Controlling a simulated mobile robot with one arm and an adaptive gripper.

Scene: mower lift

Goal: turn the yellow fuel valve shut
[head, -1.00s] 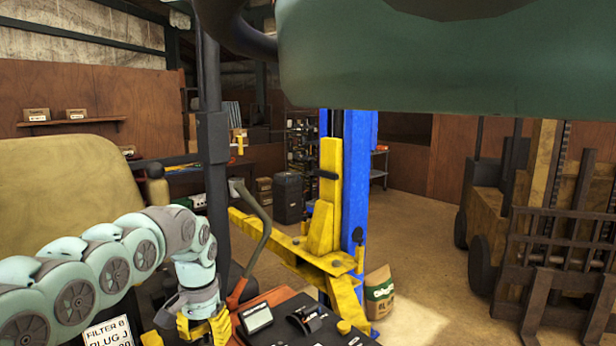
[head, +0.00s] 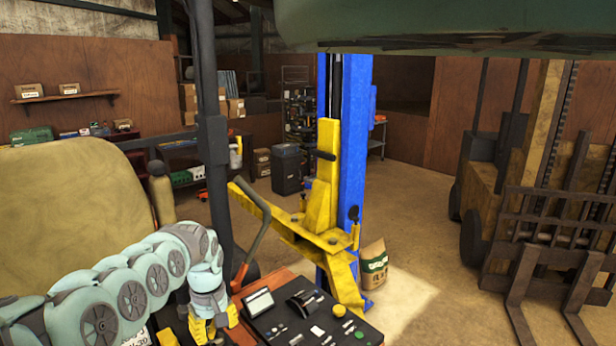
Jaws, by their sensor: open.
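I cannot make out the yellow fuel valve for certain. A small yellow piece (head: 236,143) shows beside the dark upright post, too small to identify. My gripper (head: 213,328), with yellow fingers, points down at the bottom of the head view, left of the black control panel (head: 305,318). It is open and I see nothing between its fingers. The fingertips are near the bottom edge of the picture, so what lies below them is hidden.
A dark green raised body (head: 440,22) overhangs the top right. A yellow lift arm (head: 320,205) stands by a blue post (head: 354,150). A tan seat back (head: 75,195) is at left.

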